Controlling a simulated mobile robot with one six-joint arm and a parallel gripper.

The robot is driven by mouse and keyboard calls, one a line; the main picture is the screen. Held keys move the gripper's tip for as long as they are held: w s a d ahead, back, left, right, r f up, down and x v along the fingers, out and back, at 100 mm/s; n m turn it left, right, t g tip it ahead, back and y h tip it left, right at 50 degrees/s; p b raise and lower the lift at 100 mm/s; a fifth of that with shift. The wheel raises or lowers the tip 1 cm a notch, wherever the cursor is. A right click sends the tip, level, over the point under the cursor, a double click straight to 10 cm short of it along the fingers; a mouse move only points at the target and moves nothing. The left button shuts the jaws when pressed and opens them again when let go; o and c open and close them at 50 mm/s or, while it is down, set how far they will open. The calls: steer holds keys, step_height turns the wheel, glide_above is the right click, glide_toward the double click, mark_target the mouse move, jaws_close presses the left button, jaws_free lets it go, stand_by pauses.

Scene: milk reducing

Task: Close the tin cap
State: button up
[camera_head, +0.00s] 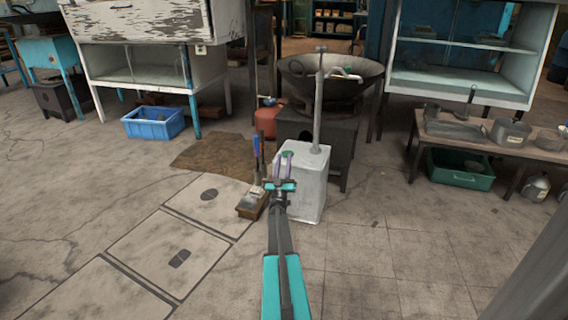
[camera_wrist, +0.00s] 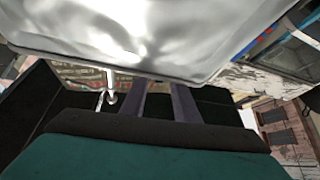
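A whitish upright tin (camera_head: 312,187) stands on the floor in the middle of the head view, just right of my gripper. My gripper (camera_head: 283,158) overlaps its upper left edge in the picture. Its two purple fingers stand apart with a gap and nothing visible between them. A small green piece shows at the fingertips. In the wrist view, a shiny metal surface (camera_wrist: 150,35) fills the top and hides the tips of the fingers (camera_wrist: 163,100). I cannot tell whether they touch it. The cap cannot be made out clearly from the tin.
A tall grey pipe (camera_head: 318,105) rises at the tin. Behind are a dark stove (camera_head: 342,145) with a wide wok (camera_head: 300,82) and a red gas cylinder (camera_head: 266,122). A brown box (camera_head: 252,207) sits left of the tin. The floor in front is clear.

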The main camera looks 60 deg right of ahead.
steer(key=shift+p+v, duration=0.35)
steer(key=shift+v, duration=0.4)
steer(key=p+v, duration=0.4)
steer(key=v, duration=0.8)
steer(key=shift+s+f, duration=0.15)
